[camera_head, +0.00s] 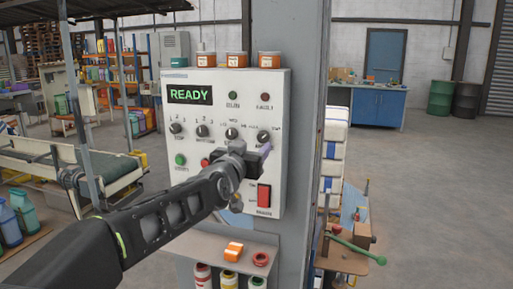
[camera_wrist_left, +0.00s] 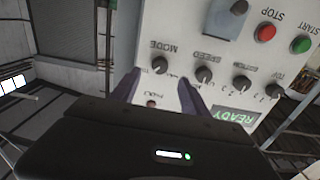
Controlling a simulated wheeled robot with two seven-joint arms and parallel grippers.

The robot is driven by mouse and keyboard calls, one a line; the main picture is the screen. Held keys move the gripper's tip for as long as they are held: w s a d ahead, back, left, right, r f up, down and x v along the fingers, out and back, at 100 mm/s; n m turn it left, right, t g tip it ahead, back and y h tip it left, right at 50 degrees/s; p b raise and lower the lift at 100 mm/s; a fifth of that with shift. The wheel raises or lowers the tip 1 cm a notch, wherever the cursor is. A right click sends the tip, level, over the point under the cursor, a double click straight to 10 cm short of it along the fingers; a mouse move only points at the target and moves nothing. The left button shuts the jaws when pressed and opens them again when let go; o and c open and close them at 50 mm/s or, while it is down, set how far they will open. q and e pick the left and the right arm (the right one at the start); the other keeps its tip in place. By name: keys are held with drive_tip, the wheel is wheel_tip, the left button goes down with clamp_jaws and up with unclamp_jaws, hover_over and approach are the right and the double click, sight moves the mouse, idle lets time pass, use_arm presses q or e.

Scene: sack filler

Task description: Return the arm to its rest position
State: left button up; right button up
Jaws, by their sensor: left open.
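My left arm comes in from the lower left, and its gripper (camera_head: 262,155) is in front of the white control panel (camera_head: 180,98). The gripper is open and nothing shows between its fingers. In the left wrist view the two dark fingers (camera_wrist_left: 157,92) are apart, with the mode knob (camera_wrist_left: 161,48) beyond them. That knob also shows just above the gripper in the head view (camera_head: 263,136). The panel display (camera_head: 190,95) reads READY. The gripper hides part of the panel's lower middle. My right gripper is in neither view.
A red switch (camera_head: 264,196) is below the gripper. Orange-labelled jars (camera_head: 237,60) stand on top of the panel. A shelf below holds an orange item (camera_head: 234,249). A conveyor (camera_head: 85,165) is at left. A bench with a green-handled tool (camera_head: 355,248) is at right, with open floor beyond.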

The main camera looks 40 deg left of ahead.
use_arm(q)
drive_tip(key=shift+s, duration=0.1)
idle(0.6)
drive_tip(key=w+d+f+g+h, duration=0.1)
drive_tip(key=d+f, duration=0.3)
drive_tip(key=f, duration=0.5)
drive_tip(key=w+d+f+n+g+h, duration=0.1)
drive_tip(key=w+d+f+g+h, duration=0.15)
drive_tip(key=f, duration=0.65)
drive_tip(key=w+d+f+g+h, duration=0.1)
drive_tip(key=d+f, duration=0.3)
drive_tip(key=f, duration=0.5)
drive_tip(key=s+d+f+g+h, duration=0.1)
drive_tip(key=s+d+f, duration=0.1)
drive_tip(key=d+f, duration=0.5)
drive_tip(key=s+d+f+g+h, duration=0.1)
drive_tip(key=s+d+f+g, duration=0.15)
drive_tip(key=f, duration=0.75)
drive_tip(key=s+d+f+m+g+h, duration=0.1)
drive_tip(key=s+d+f+g, duration=0.1)
drive_tip(key=s+d+f, duration=0.4)
drive_tip(key=s+d+f+m+g+h, duration=0.1)
drive_tip(key=s+d+f+g, duration=0.2)
drive_tip(key=s+d+f, duration=0.4)
drive_tip(key=s+d+f+g+h, duration=0.1)
drive_tip(key=s+d+f+g, duration=0.2)
drive_tip(key=s+d+f, duration=0.3)
drive_tip(key=s+f, duration=0.4)
drive_tip(key=s, duration=0.6)
drive_tip(key=shift+d+m, duration=0.4)
